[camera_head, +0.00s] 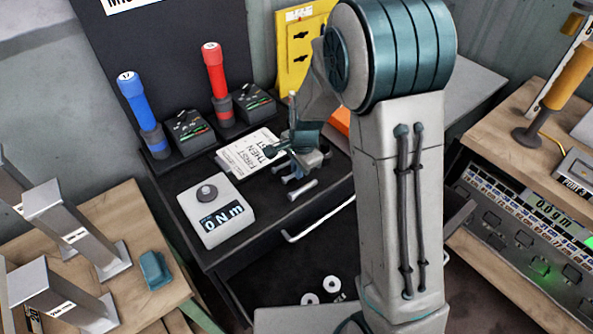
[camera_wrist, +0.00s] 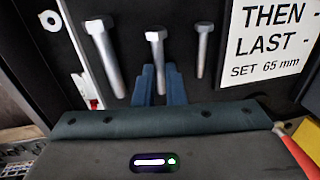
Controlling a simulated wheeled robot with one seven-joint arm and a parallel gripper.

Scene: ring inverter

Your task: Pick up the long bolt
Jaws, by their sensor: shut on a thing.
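Three silver hex-head bolts show in the wrist view: a thick left bolt (camera_wrist: 108,58), a middle bolt (camera_wrist: 156,56) and a thinner right bolt (camera_wrist: 202,52). My gripper (camera_wrist: 159,76) has its two blue fingers shut on the middle bolt, with the head sticking out beyond the fingertips. The left bolt looks the largest, but viewing angle makes lengths hard to compare. In the head view my gripper (camera_head: 298,157) is low over the black bench top (camera_head: 262,215), and one bolt (camera_head: 302,190) lies in front of it. I cannot tell whether the held bolt touches the bench.
A printed instruction sheet (camera_head: 250,151) lies beside my gripper. A white torque meter (camera_head: 215,212) stands nearer. Blue (camera_head: 138,105) and red (camera_head: 214,75) torque drivers stand behind left. A yellow board (camera_head: 299,45) is at the back. Small round parts (camera_head: 310,298) lie lower down.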

